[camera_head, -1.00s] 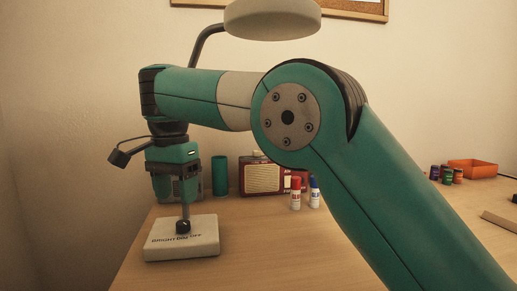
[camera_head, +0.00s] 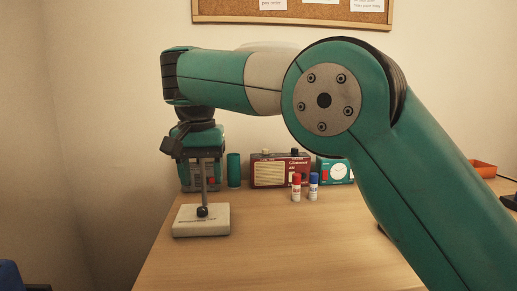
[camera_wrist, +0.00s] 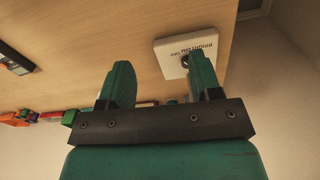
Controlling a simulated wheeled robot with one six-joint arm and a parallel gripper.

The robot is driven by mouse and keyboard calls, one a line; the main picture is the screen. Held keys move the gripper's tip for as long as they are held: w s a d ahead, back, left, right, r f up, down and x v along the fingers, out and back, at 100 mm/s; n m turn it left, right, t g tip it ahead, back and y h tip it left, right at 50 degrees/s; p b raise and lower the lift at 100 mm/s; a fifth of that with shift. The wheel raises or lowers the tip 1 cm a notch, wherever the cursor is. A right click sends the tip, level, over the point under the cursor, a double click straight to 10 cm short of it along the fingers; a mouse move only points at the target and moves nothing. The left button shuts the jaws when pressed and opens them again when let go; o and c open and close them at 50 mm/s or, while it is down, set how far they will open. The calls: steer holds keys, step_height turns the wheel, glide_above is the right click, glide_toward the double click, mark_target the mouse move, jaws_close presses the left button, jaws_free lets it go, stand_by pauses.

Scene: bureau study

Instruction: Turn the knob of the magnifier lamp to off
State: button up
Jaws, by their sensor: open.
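The magnifier lamp has a pale block base (camera_head: 184,230) at the left front of the desk, with a thin stem rising from it. A dark knob (camera_head: 202,211) is on the base; its setting is too small to read. The lamp's pale head (camera_head: 268,46) is mostly hidden behind my arm. In the wrist view the base (camera_wrist: 168,52) carries printed lettering, and the dark knob (camera_wrist: 185,62) shows close beside the right finger. My gripper (camera_wrist: 160,72) is open and empty, its fingers apart. In the head view it is above the base.
Behind stand a green cylinder (camera_head: 234,170), a red radio (camera_head: 268,174), a teal clock (camera_head: 337,170) and red-capped (camera_head: 296,188) and blue-capped (camera_head: 313,187) bottles. An orange tray (camera_head: 484,168) is at right. The front middle of the desk (camera_head: 270,245) is clear.

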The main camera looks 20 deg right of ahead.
steer(key=s+d+r+n+p, duration=0.2)
steer(key=s+d+r+p, duration=0.1)
steer(key=s+d, duration=0.5)
steer(key=shift+s+p, duration=0.35)
steer(key=shift+p, duration=0.25)
